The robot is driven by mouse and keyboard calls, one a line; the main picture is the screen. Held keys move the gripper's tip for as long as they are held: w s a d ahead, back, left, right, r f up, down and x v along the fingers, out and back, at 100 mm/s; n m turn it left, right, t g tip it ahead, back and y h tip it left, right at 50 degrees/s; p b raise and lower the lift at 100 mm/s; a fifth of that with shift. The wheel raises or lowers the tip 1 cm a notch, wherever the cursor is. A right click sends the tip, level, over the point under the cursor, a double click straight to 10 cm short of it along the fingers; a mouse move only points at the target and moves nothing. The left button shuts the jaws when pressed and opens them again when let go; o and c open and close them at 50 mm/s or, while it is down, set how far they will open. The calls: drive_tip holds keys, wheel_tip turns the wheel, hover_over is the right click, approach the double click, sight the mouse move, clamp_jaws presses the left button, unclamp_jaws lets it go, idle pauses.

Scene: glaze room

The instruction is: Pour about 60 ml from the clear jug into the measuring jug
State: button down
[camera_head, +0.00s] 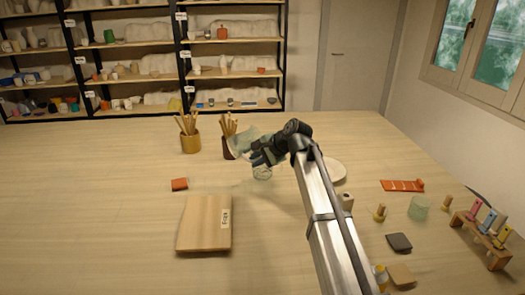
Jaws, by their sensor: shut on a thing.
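My gripper (262,158) reaches over the middle of the table and is shut on the clear jug (243,142). The clear jug is off the table and looks tilted, to the left of my gripper. A clear vessel, likely the measuring jug (262,173), stands on the table just below the gripper and the held jug. My gripper hides part of both. I cannot tell the liquid level in either, nor whether liquid is running between them.
Two brush pots (190,143) (229,149) stand close behind the jugs. A pale plate (335,170), a greenish glass (419,209) and a small rack (482,238) are right. The table's left side is clear.

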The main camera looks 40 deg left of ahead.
drive_tip(key=shift+s+a+f+n+t+h, duration=0.15)
drive_tip(key=shift+s+f+n+t+h, duration=0.3)
drive_tip(key=shift+s+t, duration=0.25)
drive_tip(key=shift+w+r+n+t+h, duration=0.3)
drive_tip(key=shift+r+t, duration=0.15)
drive_tip(key=shift+t, duration=0.25)
drive_tip(key=shift+w+f+n+t, duration=0.15)
drive_tip(key=shift+f+n+t, duration=0.2)
drive_tip(key=shift+t, duration=0.35)
drive_tip(key=shift+w+r+t+h, duration=0.25)
drive_tip(key=shift+r+t, duration=0.15)
drive_tip(key=shift+r, duration=0.15)
